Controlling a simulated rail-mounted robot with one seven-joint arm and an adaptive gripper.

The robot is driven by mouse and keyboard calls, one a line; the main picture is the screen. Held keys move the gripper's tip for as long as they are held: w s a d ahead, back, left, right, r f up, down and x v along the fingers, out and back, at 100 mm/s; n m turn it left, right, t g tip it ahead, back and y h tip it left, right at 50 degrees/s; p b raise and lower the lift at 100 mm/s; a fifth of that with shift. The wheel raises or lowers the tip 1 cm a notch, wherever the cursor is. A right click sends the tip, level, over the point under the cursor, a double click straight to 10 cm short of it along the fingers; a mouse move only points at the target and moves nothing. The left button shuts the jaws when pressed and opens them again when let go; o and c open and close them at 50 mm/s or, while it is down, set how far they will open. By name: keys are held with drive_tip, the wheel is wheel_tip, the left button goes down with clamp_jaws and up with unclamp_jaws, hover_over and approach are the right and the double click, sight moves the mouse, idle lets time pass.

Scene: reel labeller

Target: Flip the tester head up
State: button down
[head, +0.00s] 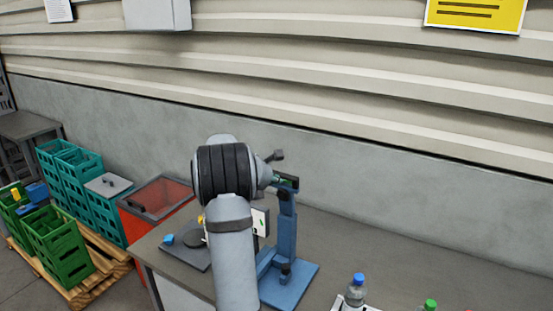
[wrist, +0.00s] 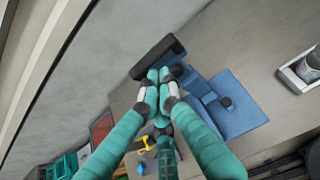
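The blue tester stand (head: 287,225) stands on the table, its post upright on a flat blue base (head: 298,287). Its dark tester head (head: 286,182) sits at the top of the post. In the wrist view the head (wrist: 158,57) is a dark bar just past my fingertips, and the blue base (wrist: 240,115) lies to its right. My gripper (wrist: 158,78) has its teal fingers drawn together with tips meeting at the bar's near edge. I see nothing between them, and cannot tell whether they touch the bar.
A dark flat device (head: 188,257) with a blue part lies left of the stand. Bottles (head: 356,290) stand at the table's front right. A red bin (head: 158,198) and teal crates (head: 75,175) are left of the table. The wall is close behind.

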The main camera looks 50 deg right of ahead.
wheel_tip(320, 180, up, 10)
drive_tip(key=d+p, duration=0.1)
drive_tip(key=p, duration=0.1)
drive_tip(key=shift+w+d+f, duration=0.2)
drive_tip(key=shift+d+f, duration=0.05)
drive_tip(key=shift+d, duration=0.1)
drive_tip(key=b, duration=0.3)
approach(284, 176)
wheel_tip(284, 176, down, 3)
drive_tip(key=d, duration=0.2)
drive_tip(key=shift+w+d+f+p, duration=0.15)
drive_tip(key=shift+d+p, duration=0.2)
drive_tip(key=shift+d, duration=0.2)
drive_tip(key=shift+w+d+f+p, duration=0.1)
drive_tip(key=shift+d+p, duration=0.2)
drive_tip(key=shift+d, duration=0.3)
drive_tip(key=shift+w+d+f+p, duration=0.15)
drive_tip(key=shift+d+p, duration=0.2)
drive_tip(key=shift+d, duration=0.2)
